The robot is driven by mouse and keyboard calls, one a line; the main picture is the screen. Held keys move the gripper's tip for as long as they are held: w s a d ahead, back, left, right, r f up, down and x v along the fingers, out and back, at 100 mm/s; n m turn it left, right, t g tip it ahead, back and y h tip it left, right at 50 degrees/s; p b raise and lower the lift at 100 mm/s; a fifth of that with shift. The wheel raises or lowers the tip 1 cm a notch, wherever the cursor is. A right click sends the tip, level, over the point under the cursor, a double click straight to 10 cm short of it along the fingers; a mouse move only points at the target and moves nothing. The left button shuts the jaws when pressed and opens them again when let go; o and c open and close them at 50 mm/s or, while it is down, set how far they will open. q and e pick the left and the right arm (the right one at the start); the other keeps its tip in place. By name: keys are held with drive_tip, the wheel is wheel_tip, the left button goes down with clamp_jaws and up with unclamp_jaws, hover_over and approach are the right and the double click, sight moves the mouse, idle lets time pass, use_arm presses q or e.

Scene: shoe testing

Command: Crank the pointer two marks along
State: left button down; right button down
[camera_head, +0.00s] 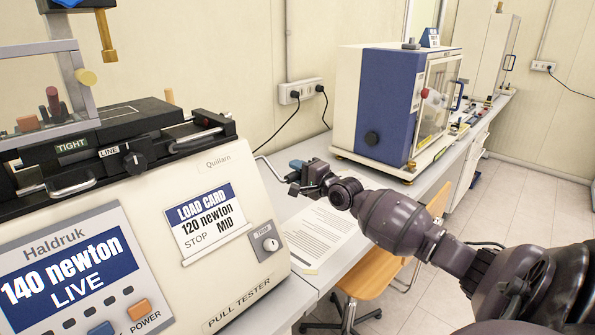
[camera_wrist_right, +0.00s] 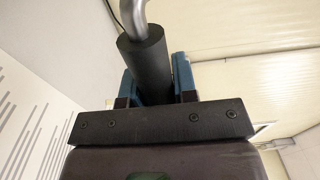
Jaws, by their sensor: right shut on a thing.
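The cream Haldruk pull tester (camera_head: 235,170) stands at left on the bench. A bent silver crank (camera_head: 268,166) comes out of its right side. My right gripper (camera_head: 296,177) is at the crank's outer end. In the right wrist view its two blue fingers (camera_wrist_right: 157,75) are shut around the crank's dark cylindrical grip (camera_wrist_right: 142,48), with the silver rod (camera_wrist_right: 134,12) bending away above. The live display (camera_head: 68,273) reads 140 newton; the load card (camera_head: 205,220) reads 120 newton, stop MID. I cannot clearly make out a pointer or its marks. My left gripper is out of view.
A printed sheet (camera_head: 318,232) lies on the bench beside the tester, under my right forearm. A blue-and-white cabinet machine (camera_head: 385,105) stands farther back on the bench. A wooden chair (camera_head: 372,273) is tucked near the bench's front edge. A wall socket (camera_head: 300,92) holds two plugs.

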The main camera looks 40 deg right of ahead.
drive_tip(key=shift+s+r, duration=0.15)
drive_tip(key=shift+r, duration=0.1)
drive_tip(key=c, duration=0.9)
unclamp_jaws()
drive_tip(key=shift+s, duration=0.15)
drive_tip(key=s, duration=1)
drive_tip(key=shift+s+d+f+b, duration=0.15)
drive_tip(key=shift+s+d+b, duration=0.1)
drive_tip(key=shift+d+b, duration=0.2)
